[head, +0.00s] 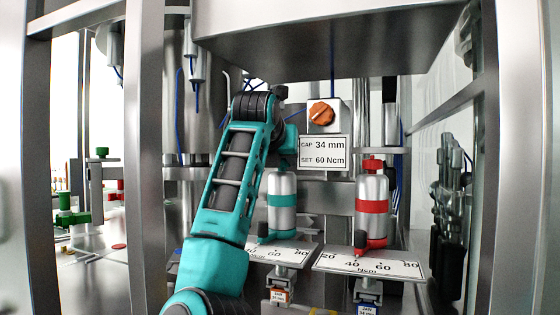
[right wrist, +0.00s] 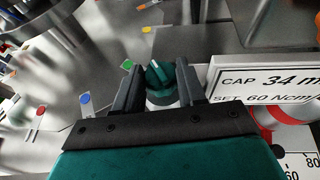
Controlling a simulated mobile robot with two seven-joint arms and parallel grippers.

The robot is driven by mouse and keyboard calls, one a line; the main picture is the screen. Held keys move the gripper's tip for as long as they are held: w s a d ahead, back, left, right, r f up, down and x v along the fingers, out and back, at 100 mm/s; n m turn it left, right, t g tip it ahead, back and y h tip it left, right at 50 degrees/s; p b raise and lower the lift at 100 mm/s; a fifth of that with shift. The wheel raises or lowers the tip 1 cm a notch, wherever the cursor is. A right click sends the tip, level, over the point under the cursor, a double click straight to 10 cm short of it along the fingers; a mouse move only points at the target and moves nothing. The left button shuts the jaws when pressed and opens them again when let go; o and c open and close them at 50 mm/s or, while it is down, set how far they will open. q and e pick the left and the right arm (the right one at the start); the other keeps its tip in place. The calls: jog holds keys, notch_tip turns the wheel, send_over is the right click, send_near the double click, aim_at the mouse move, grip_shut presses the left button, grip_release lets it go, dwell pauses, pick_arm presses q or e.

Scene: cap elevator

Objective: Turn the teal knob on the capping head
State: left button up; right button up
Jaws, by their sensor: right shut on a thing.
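The teal-banded capping head (head: 282,210) stands upright behind a tilted scale plate. In the right wrist view its teal knob (right wrist: 158,80) shows on top, with a pale pointer mark. The two dark fingers of my right gripper (right wrist: 160,72) are on either side of the knob, shut on it. In the head view my right gripper (head: 284,162) is over the top of this capping head, and the knob is hidden there. A red-banded capping head (head: 371,208) stands to the right with a red knob (head: 372,164) on top. My left gripper is not in view.
A sign (head: 319,153) reads "CAP 34 mm, SET 60 Ncm", below an orange knob (head: 321,113). A scale plate (head: 335,262) lies before the red head. Steel posts (head: 146,160) flank the opening, and a metal housing (head: 330,40) hangs above.

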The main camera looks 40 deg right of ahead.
jog(key=o, duration=0.8)
jog(key=v, duration=1.3)
jog(key=shift+b, duration=0.3)
